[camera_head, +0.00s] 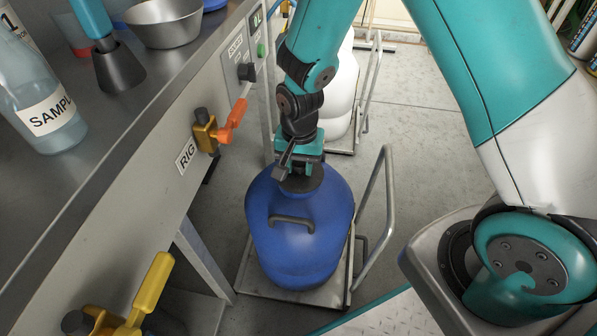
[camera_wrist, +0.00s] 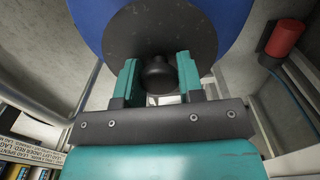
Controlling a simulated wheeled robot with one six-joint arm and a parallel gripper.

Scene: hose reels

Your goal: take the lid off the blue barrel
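The blue barrel (camera_head: 300,255) stands upright on a low metal cart, with a dark carry handle on its front shoulder. Its dark round lid (camera_head: 318,183) shows at the top, below my gripper (camera_head: 300,172). In the wrist view the lid (camera_wrist: 125,40) is a dark disc with a black knob (camera_wrist: 157,76) in front of the blue barrel (camera_wrist: 235,12). The two teal fingers of my gripper (camera_wrist: 158,75) stand on either side of the knob and appear to press against it. I cannot tell whether the lid sits fully on the barrel.
The cart (camera_head: 315,292) has an upright tube rail on the right. A bench (camera_head: 110,130) with an orange-handled valve (camera_head: 220,130) and a yellow-handled valve (camera_head: 145,290) runs along the left. A white container (camera_head: 342,95) stands behind the barrel. Open floor (camera_head: 425,135) lies to the right.

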